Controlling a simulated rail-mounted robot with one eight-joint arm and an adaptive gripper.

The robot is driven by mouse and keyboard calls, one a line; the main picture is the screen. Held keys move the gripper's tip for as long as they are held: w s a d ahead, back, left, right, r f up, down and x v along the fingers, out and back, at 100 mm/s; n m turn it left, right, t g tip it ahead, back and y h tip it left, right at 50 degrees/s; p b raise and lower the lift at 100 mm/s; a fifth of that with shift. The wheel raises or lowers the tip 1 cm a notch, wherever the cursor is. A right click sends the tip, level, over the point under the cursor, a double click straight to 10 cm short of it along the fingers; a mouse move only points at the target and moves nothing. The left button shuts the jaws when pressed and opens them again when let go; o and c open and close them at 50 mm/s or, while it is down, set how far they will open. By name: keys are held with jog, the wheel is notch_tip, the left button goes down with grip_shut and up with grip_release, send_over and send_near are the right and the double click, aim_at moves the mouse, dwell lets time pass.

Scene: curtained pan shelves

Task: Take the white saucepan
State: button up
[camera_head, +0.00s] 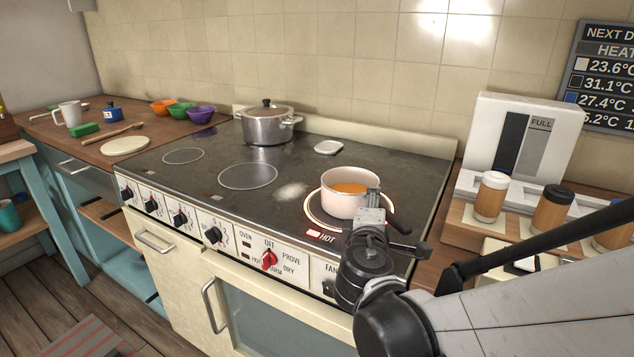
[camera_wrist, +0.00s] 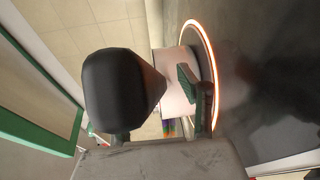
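The white saucepan (camera_head: 345,204) holds an orange liquid and stands on the glowing front-right burner. Its white side also shows in the wrist view (camera_wrist: 172,70), close beyond the fingers. My gripper (camera_head: 385,210) is at the saucepan's near right side, overlapping its rim in the head view. The gripper appears open, with a green-tipped finger (camera_wrist: 190,88) beside the pan. A large dark rounded shape fills the left of the wrist view; whether it is the handle or a finger is unclear. Contact with the pan cannot be told.
A lidded metal pot (camera_head: 268,127) stands at the back of the hob (camera_head: 215,150). A white spoon rest (camera_head: 328,147) lies behind the saucepan. A white dispenser (camera_head: 525,137) and several lidded jars (camera_head: 490,198) crowd the right. The hob's left part is clear.

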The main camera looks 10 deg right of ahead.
grip_shut()
